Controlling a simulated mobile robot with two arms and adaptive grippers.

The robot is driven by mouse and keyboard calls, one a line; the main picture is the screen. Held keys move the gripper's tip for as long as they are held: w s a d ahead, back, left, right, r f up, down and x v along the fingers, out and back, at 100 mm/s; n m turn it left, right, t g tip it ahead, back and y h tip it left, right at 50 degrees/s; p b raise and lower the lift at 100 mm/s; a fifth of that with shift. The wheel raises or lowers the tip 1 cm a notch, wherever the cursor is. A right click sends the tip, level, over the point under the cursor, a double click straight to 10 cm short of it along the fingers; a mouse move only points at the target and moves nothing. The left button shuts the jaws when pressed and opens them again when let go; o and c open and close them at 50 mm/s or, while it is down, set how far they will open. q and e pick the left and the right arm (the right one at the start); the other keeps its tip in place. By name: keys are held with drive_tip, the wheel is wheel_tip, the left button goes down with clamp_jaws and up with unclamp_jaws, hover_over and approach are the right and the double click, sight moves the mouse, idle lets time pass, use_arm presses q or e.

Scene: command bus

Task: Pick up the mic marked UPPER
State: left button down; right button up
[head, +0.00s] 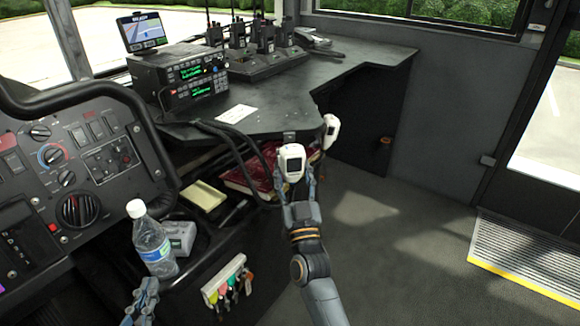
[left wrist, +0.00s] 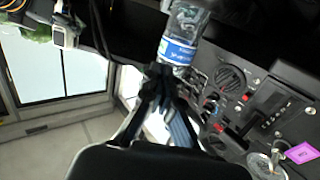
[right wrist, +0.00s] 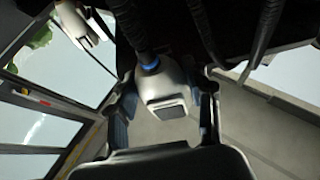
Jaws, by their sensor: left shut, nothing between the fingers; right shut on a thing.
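Two white mics with dark square faces hang at the front edge of the desk. My right gripper (head: 294,182) is shut on the nearer, left mic (head: 292,158), which sits upright between its fingers; in the right wrist view this mic (right wrist: 166,92) has a black cord with a blue collar. The other mic (head: 330,131) hangs behind and to the right; it also shows in the right wrist view (right wrist: 74,18). No marking is readable on either mic. My left gripper (head: 142,300) is shut and empty, low beside the water bottle (head: 152,242); the bottle also shows in the left wrist view (left wrist: 184,38).
The desk (head: 270,115) carries radios (head: 185,82) and a charger rack with handsets (head: 265,62). Black cables drape over its front edge near the held mic. A red book (head: 240,176) lies below. The dashboard (head: 60,150) is at left; open floor (head: 400,230) is at right.

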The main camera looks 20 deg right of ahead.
drive_tip(key=shift+r+p, duration=0.3)
drive_tip(key=shift+r, duration=0.05)
drive_tip(key=shift+r+p, duration=0.35)
drive_tip(key=shift+r, duration=0.15)
drive_tip(key=shift+r+p, duration=0.25)
drive_tip(key=shift+p, duration=0.2)
use_arm(q)
drive_tip(key=s+a+f+g+y, duration=0.2)
drive_tip(key=s+f+g, duration=0.4)
drive_tip(key=f, duration=0.4)
drive_tip(key=shift+a+f+g, duration=0.15)
drive_tip(key=shift+a+g, duration=0.45)
drive_tip(key=shift+g, duration=0.1)
use_arm(e)
drive_tip(key=shift+r, duration=0.25)
